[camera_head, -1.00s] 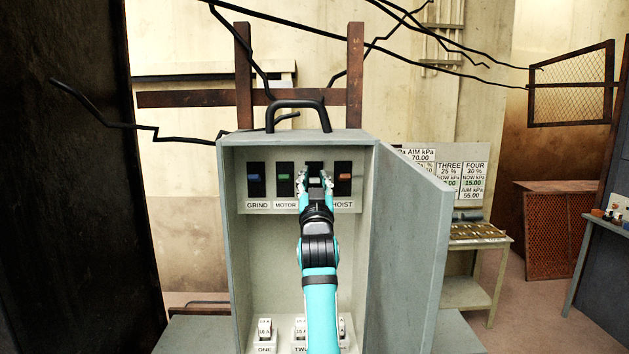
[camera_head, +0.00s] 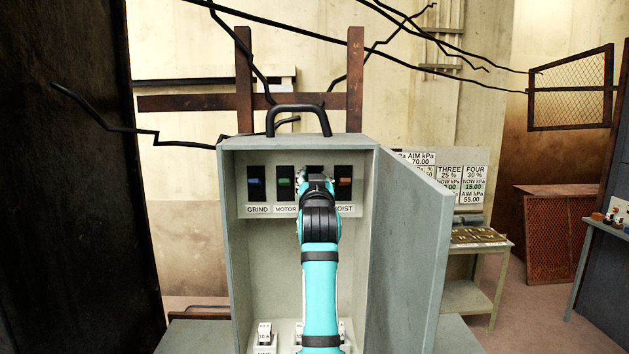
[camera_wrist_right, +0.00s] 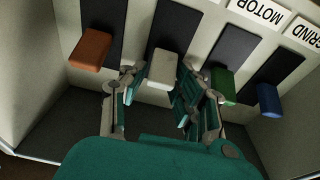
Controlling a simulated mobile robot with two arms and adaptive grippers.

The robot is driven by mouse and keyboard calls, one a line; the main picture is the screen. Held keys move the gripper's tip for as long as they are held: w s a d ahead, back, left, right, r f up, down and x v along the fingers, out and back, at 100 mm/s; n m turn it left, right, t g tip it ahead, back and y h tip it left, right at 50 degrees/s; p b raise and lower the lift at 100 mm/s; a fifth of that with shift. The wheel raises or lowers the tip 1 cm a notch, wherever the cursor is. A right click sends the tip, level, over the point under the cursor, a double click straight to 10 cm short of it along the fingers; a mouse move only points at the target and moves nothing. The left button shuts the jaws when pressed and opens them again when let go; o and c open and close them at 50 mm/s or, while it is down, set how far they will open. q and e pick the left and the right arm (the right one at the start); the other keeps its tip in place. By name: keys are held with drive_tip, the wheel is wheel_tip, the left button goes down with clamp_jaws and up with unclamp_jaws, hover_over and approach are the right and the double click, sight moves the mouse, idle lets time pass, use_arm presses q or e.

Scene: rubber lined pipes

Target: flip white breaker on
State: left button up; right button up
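The white breaker (camera_wrist_right: 162,68) shows in the right wrist view as a pale lever on a dark plate. It is one of a row, between the orange breaker (camera_wrist_right: 91,49) and the green breaker (camera_wrist_right: 224,86). My right gripper (camera_wrist_right: 158,88) is open, with one finger on each side of the white lever. A small gap seems to show beside it; contact is unclear. In the head view my right gripper (camera_head: 316,182) is at the third plate and hides the white lever. My left gripper is not in view.
The breakers sit in a grey cabinet (camera_head: 300,143) with its door (camera_head: 412,250) swung open to the right. The blue breaker (camera_head: 254,182) is at the row's left end. Labelled blocks (camera_head: 264,337) stand on the cabinet floor. A side table (camera_head: 478,240) is at right.

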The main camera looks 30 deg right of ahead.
drive_tip(key=shift+o, duration=1.4)
drive_tip(key=v, duration=1.2)
drive_tip(key=shift+d, duration=0.1)
drive_tip(key=shift+f, duration=0.1)
